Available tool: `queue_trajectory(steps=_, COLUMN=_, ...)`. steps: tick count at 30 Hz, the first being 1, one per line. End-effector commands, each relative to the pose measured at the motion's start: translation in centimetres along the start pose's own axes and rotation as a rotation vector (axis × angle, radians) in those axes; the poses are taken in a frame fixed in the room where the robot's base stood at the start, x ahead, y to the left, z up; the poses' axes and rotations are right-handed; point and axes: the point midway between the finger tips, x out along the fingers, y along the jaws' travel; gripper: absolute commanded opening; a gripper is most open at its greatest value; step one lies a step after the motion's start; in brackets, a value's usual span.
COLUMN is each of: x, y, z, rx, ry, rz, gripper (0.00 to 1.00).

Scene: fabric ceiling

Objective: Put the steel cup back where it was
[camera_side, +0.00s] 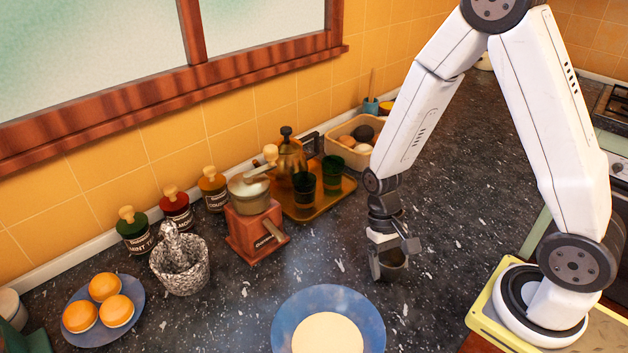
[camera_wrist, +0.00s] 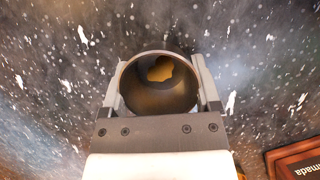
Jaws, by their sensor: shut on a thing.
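My gripper (camera_side: 391,264) is shut on the steel cup (camera_side: 397,263), above the dark speckled counter and right of the coffee grinder. In the wrist view the cup (camera_wrist: 160,98) sits between both fingers of my gripper (camera_wrist: 160,66), with its round mouth facing the camera. A yellow-brown patch shows inside the cup; I cannot tell whether it is a reflection or contents. The fingers partly hide the cup in the side view, and I cannot tell whether its base touches the counter (camera_side: 455,215).
A blue plate (camera_side: 283,327) with a pale round lies in front. The red grinder (camera_side: 255,232), a tray (camera_side: 327,203) with a pot and two dark green glasses, a stone mortar (camera_side: 180,268) and spice jars (camera_side: 176,208) stand left.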

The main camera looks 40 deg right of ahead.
Motion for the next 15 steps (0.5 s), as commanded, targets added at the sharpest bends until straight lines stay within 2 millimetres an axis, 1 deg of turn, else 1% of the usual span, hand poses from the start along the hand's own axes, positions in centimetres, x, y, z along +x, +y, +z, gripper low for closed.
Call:
queue_trajectory(steps=14, x=0.40, y=-0.02, z=-0.20, rx=0.000, ry=0.001, rz=-0.001, gripper=0.11)
queue_trajectory(steps=15, x=0.36, y=-0.02, z=-0.20, rx=0.000, ry=0.002, rz=-0.001, gripper=0.93)
